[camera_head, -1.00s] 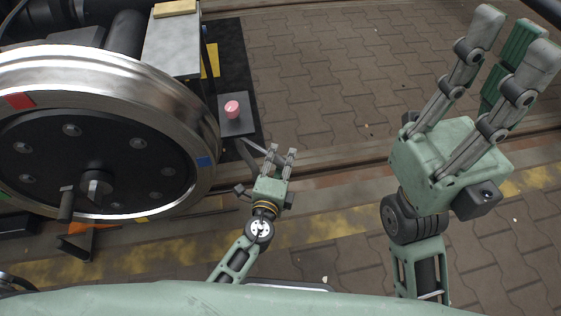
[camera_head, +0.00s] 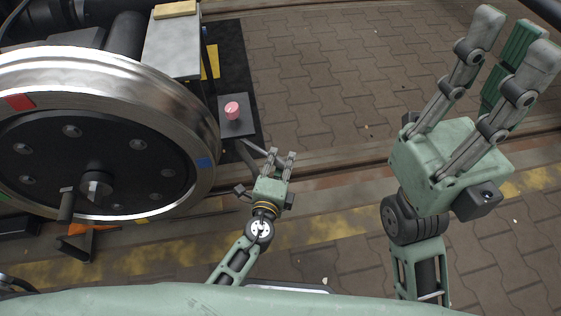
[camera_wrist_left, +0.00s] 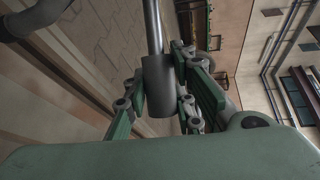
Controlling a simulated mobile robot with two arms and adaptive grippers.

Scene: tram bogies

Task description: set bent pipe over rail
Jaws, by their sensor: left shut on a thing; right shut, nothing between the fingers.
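My left gripper (camera_head: 282,155) is low beside the wheel, its fingers pointing away from me. In the left wrist view its fingers (camera_wrist_left: 160,95) are closed around a dark grey sleeve (camera_wrist_left: 158,75) with a shiny straight rod (camera_wrist_left: 153,25) running out of it. This looks like part of the bent pipe; no bend can be made out on it. A dark bar (camera_head: 246,152) shows just left of the fingers. The rail (camera_head: 345,168) runs across the floor beyond the left gripper. My right gripper (camera_head: 518,32) is raised at the right, shut and empty.
A large steel wheel (camera_head: 205,130) with a dark hub fills the left. A red-pink round object (camera_head: 232,109) sits on a dark plate (camera_head: 238,128) beside it. An orange piece (camera_head: 78,243) lies below the wheel. Paving (camera_head: 350,75) behind the rail is mostly clear.

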